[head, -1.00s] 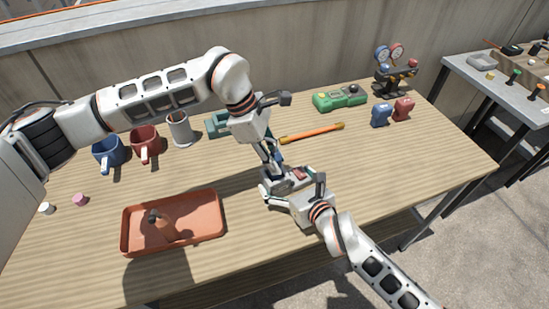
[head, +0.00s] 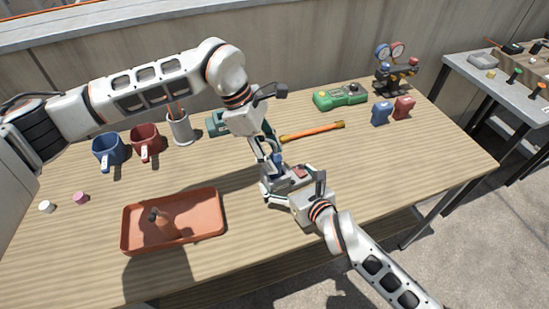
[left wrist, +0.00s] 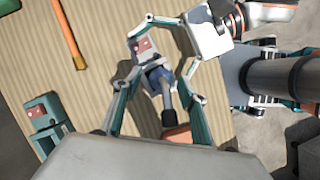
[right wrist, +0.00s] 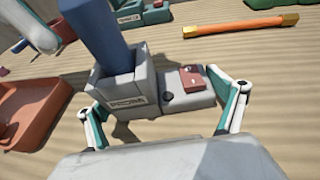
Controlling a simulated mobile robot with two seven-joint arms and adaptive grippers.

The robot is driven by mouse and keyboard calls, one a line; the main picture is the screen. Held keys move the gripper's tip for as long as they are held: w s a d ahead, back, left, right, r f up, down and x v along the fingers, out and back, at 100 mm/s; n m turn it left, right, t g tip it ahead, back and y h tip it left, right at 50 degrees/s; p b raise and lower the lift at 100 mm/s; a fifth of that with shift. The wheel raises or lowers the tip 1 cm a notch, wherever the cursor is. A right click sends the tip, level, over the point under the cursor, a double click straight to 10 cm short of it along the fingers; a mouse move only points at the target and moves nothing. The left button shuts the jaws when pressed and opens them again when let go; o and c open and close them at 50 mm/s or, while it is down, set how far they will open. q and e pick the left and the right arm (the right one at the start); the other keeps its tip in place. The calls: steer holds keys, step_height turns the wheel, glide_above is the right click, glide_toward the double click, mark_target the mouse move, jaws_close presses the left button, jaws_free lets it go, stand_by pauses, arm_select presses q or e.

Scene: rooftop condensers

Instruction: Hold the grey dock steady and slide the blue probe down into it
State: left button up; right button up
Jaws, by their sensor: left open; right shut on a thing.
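The grey dock (right wrist: 128,88) sits on the table, with a red block (right wrist: 196,77) on its low part. The blue probe (right wrist: 92,32) stands in the dock's socket, its lower end hidden by the socket walls. In the left wrist view the blue probe (left wrist: 158,77) shows a dark upper end. My right gripper (head: 290,187) is shut on the dock, a finger at either side of it. My left gripper (head: 268,152) is open above the dock, its fingers spread to both sides of the probe and apart from it.
Blue and red mugs (head: 145,140), a grey cup (head: 181,128) and a teal device (head: 216,123) stand behind. An orange bar (head: 312,131) and green case (head: 340,96) lie beyond the dock.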

arm_select(q)
steer(key=v, duration=0.9)
steer(key=shift+r, duration=0.4)
steer(key=shift+a, duration=0.1)
arm_select(e)
steer(key=o, duration=1)
steer(key=shift+s+d+r+p, duration=0.25)
steer(key=shift+s+p, duration=0.1)
steer(key=shift+s, duration=0.05)
steer(key=p+v, duration=0.3)
steer(key=v, duration=0.4)
steer(key=shift+s, duration=0.1)
steer(key=shift+s+d+p, duration=0.2)
steer(key=shift+s+p, duration=0.1)
steer(key=shift+p, duration=0.05)
arm_select(q)
step_height(320, 180, up, 5)
steer(key=shift+f, duration=0.1)
